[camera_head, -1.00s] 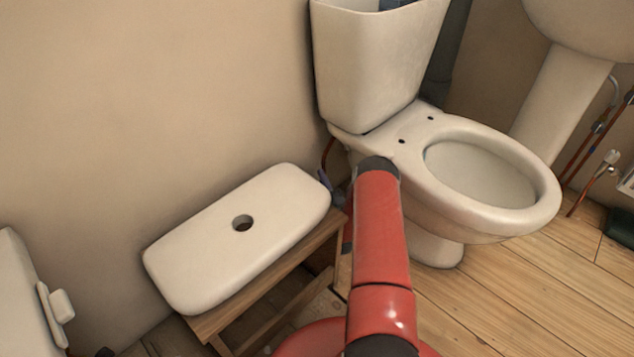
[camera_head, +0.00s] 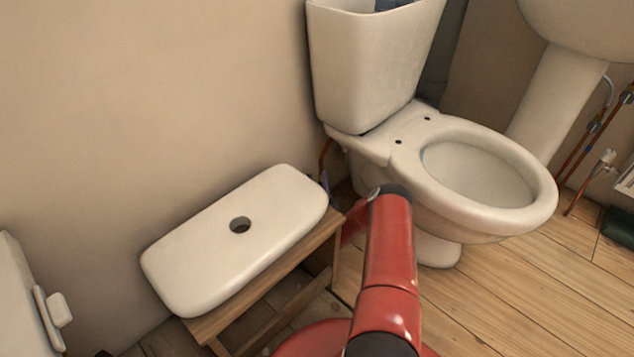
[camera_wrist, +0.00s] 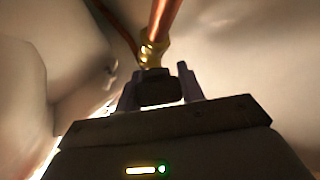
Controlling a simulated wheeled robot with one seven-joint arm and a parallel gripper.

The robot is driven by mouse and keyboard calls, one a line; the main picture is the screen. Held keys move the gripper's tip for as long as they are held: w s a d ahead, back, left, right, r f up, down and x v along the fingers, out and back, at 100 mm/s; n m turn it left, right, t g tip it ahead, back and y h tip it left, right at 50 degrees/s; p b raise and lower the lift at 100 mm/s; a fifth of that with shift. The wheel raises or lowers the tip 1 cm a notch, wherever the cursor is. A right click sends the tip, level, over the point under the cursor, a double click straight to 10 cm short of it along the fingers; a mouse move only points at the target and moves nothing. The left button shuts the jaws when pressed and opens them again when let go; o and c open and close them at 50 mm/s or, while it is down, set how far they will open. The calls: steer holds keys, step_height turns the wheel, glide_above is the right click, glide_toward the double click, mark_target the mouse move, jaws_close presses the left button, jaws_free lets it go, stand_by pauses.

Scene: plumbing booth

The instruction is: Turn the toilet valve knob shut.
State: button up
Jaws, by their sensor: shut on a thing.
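In the wrist view the dark valve knob (camera_wrist: 157,90) sits between the two fingers of my gripper (camera_wrist: 160,82), which is shut on it. A brass valve body (camera_wrist: 151,54) is just beyond the fingertips, with a copper pipe (camera_wrist: 165,18) running up from it. The knob's far side and its turn angle cannot be made out. In the head view the toilet (camera_head: 462,190) stands right of centre, and a copper pipe (camera_head: 325,156) comes down beside it at the wall. My red arm hides most of the valve area there.
A wooden stool (camera_head: 265,285) with the white cistern lid (camera_head: 240,245) on it stands left of my arm, close to the valve area. The basin pedestal (camera_head: 560,105) and more pipes (camera_head: 583,160) are at the right. Wooden floor is clear at the lower right.

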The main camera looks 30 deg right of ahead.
steer(key=o, duration=1)
steer(key=shift+a+n+y, duration=0.1)
steer(key=shift+n+y, duration=0.3)
